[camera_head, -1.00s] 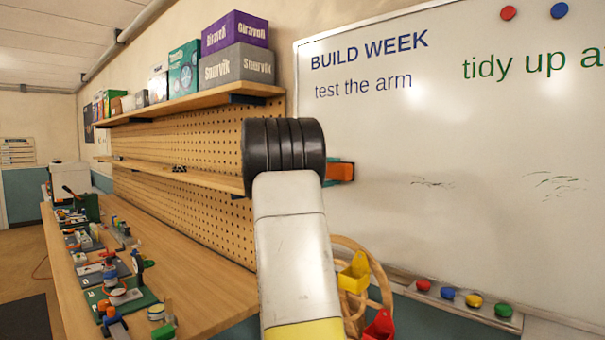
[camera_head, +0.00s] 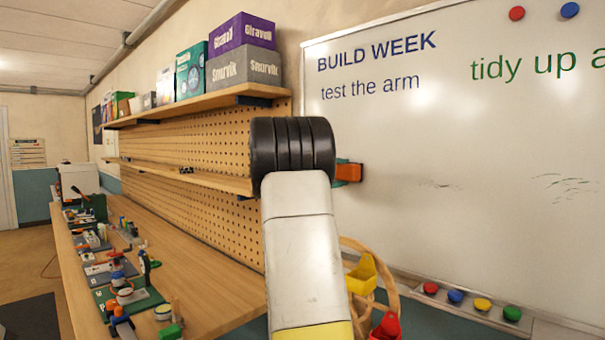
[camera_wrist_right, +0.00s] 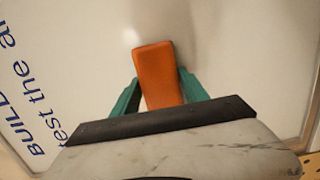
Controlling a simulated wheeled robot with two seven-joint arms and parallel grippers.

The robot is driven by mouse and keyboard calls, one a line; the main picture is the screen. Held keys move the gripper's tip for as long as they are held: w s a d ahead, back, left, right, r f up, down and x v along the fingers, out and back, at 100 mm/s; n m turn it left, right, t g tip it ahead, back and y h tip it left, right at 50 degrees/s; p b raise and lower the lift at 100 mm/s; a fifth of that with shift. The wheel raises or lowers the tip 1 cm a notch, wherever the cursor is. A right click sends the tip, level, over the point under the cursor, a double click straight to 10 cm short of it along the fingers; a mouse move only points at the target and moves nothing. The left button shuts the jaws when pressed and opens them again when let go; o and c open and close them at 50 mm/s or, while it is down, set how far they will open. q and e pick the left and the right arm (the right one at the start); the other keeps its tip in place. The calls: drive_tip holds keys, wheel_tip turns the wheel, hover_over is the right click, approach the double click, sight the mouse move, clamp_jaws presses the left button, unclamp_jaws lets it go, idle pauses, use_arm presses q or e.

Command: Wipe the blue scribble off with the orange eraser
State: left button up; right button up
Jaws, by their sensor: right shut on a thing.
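The orange eraser (camera_head: 349,172) is at the left part of the whiteboard (camera_head: 420,140); it also shows in the right wrist view (camera_wrist_right: 158,75). My right gripper (camera_wrist_right: 156,95) is shut on it, with a teal finger at each side. My black wrist and pale forearm hide most of the gripper in the head view. I cannot tell whether the eraser touches the board. No blue scribble shows plainly; blue writing (camera_head: 376,52) stands at the board's upper left. A faint smudge (camera_head: 438,185) and thin dark marks (camera_head: 567,184) lie right of the eraser. My left gripper is not in view.
Green writing (camera_head: 535,65) is at the upper right. A tray (camera_head: 470,305) below the board carries several coloured magnets. A pegboard with shelves (camera_head: 205,182) and a cluttered workbench (camera_head: 190,290) stand left.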

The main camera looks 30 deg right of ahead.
sight(372, 173)
drive_tip(key=shift+s+d, duration=0.4)
drive_tip(key=shift+s, duration=0.9)
drive_tip(key=shift+s+d, duration=0.4)
drive_tip(key=shift+s, duration=0.85)
drive_tip(key=shift+s+d, duration=0.4)
drive_tip(key=shift+s, duration=0.9)
drive_tip(key=shift+d, duration=0.15)
drive_tip(key=shift+w, duration=0.2)
drive_tip(key=shift+c, duration=0.7)
drive_tip(key=shift+w+a, duration=0.4)
drive_tip(key=shift+w, duration=0.75)
drive_tip(key=shift+w+a, duration=0.35)
drive_tip(key=shift+w, duration=0.8)
drive_tip(key=shift+w+a, duration=0.4)
drive_tip(key=shift+w, duration=0.75)
drive_tip(key=shift+w+a, duration=0.25)
drive_tip(key=shift+w, duration=0.7)
drive_tip(key=shift+w+a, duration=0.2)
drive_tip(key=shift+w, duration=0.7)
drive_tip(key=shift+s+a, duration=0.3)
drive_tip(key=shift+a, duration=0.65)
drive_tip(key=shift+s+a, duration=0.25)
drive_tip(key=shift+a, duration=0.7)
drive_tip(key=shift+s+a, duration=0.3)
drive_tip(key=shift+a, duration=0.65)
drive_tip(key=shift+a, duration=0.1)
